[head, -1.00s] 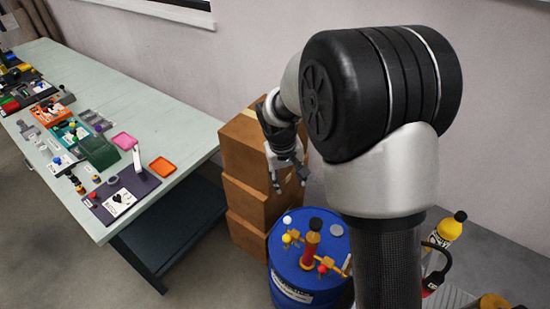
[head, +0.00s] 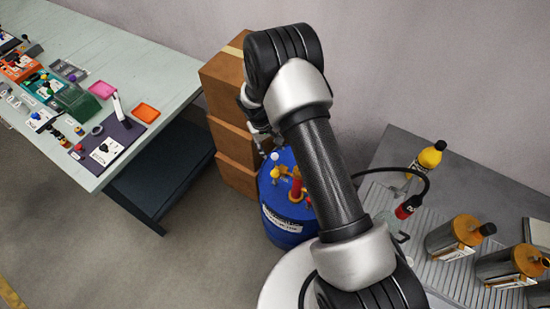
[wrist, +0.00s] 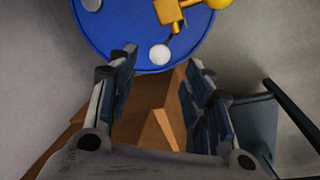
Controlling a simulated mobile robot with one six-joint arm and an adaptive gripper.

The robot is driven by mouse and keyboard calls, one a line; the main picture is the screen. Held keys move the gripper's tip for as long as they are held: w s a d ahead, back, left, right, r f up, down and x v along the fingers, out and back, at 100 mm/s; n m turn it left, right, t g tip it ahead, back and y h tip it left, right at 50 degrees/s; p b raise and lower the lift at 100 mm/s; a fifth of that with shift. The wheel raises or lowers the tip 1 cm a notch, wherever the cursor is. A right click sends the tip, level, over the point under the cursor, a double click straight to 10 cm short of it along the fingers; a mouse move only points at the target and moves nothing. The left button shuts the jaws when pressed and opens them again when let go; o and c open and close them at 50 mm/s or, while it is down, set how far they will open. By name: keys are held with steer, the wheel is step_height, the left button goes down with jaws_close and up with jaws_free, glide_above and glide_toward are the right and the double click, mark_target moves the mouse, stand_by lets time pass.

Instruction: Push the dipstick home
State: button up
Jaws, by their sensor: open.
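A blue drum (head: 290,228) stands on the floor beside stacked boxes. On its top are a white ball knob (head: 274,156), a yellow ball (head: 275,172) and a red and orange upright fitting (head: 296,186). The white knob (wrist: 160,54) also shows in the wrist view, near a yellow fitting (wrist: 172,12). I cannot tell for sure which part is the dipstick. My gripper (wrist: 165,72) is open and empty, its fingers pointing toward the drum's edge, with the white knob seen between the tips. I cannot tell the distance. In the head view my arm hides part of the drum top.
Brown boxes (head: 227,88) stand behind the drum. A long table (head: 165,60) with trays and small parts is at left.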

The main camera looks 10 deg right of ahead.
mark_target(274, 155)
steer(key=f, duration=0.3)
steer(key=d+f+b, duration=0.1)
steer(key=f, duration=0.4)
steer(key=shift+w+d+f, duration=0.15)
steer(key=shift+d+f, duration=0.2)
steer(key=shift+c, duration=0.5)
jaws_close()
